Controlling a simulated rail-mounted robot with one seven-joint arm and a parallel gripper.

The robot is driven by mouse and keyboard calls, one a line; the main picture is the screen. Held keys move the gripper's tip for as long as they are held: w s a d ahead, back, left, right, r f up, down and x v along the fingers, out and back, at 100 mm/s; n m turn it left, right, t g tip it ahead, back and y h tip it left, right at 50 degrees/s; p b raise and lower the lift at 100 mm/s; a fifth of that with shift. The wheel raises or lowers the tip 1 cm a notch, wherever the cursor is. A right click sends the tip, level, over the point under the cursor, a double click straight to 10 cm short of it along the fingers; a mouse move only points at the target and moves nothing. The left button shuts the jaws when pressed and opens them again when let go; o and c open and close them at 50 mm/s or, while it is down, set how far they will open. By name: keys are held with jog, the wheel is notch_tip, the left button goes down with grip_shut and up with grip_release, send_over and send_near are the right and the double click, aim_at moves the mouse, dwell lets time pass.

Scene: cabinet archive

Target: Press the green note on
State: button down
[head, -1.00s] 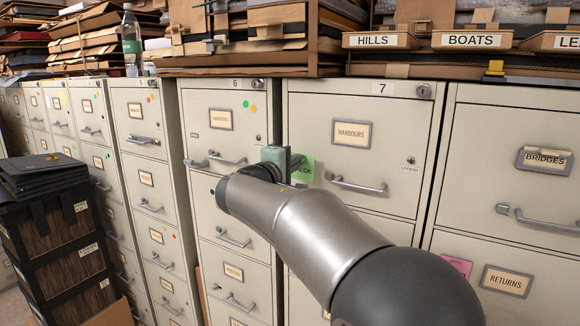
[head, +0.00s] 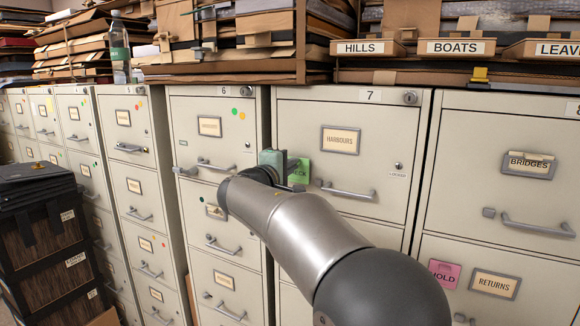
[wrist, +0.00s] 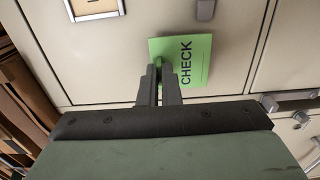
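The green note (head: 299,171) reads CHECK and is at the left side of the HARBOURS drawer (head: 290,125), left of its handle. In the wrist view the green note (wrist: 195,62) is before the pale drawer front, its lettering running sideways. My gripper (head: 285,168) is at the note's left side. In the wrist view my gripper (wrist: 160,75) has its two fingers close together on the note's lower left part, with green between the tips. I cannot tell whether the note's back lies fully against the drawer.
The HARBOURS handle (head: 345,191) sticks out just right of the note. The cabinet 6 handle (head: 215,165) is to the left. A pink HOLD note (head: 444,273) is beside the RETURNS label. Black boxes (head: 40,235) stand at lower left. Files and trays crowd the cabinet tops.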

jog(key=shift+w+d, duration=0.3)
jog(key=shift+w, duration=0.3)
jog(key=c, duration=1.1)
grip_release()
jog(key=b+v, duration=0.4)
jog(key=v, duration=0.2)
dwell(0.5)
